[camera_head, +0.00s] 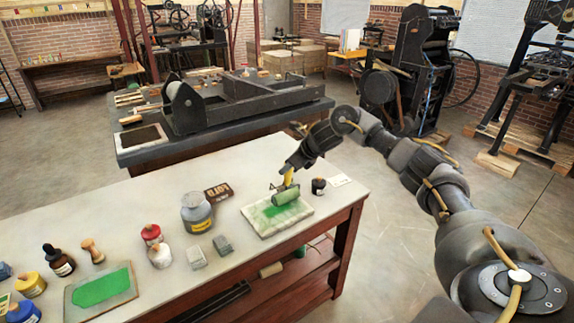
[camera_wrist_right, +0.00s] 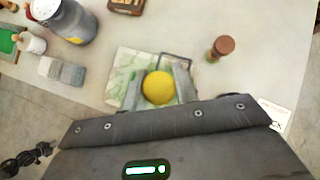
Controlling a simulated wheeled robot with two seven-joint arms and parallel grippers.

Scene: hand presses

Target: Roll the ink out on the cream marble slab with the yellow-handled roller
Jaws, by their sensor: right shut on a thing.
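The cream marble slab (camera_head: 254,225) lies near the right end of the white-topped table, with a patch of green ink on it. It also shows in the right wrist view (camera_wrist_right: 121,64). The yellow-handled roller (camera_head: 285,196) has a green cylinder and rests on or just above the slab; I cannot tell whether it touches. My right gripper (camera_head: 289,172) is shut on its upright yellow handle, whose round end (camera_wrist_right: 158,87) shows between the fingers in the wrist view. Much of the handle and frame is hidden by the gripper. My left gripper is not in view.
Another slab with green ink (camera_head: 128,296) lies front left. A press bench (camera_head: 180,150) stands behind.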

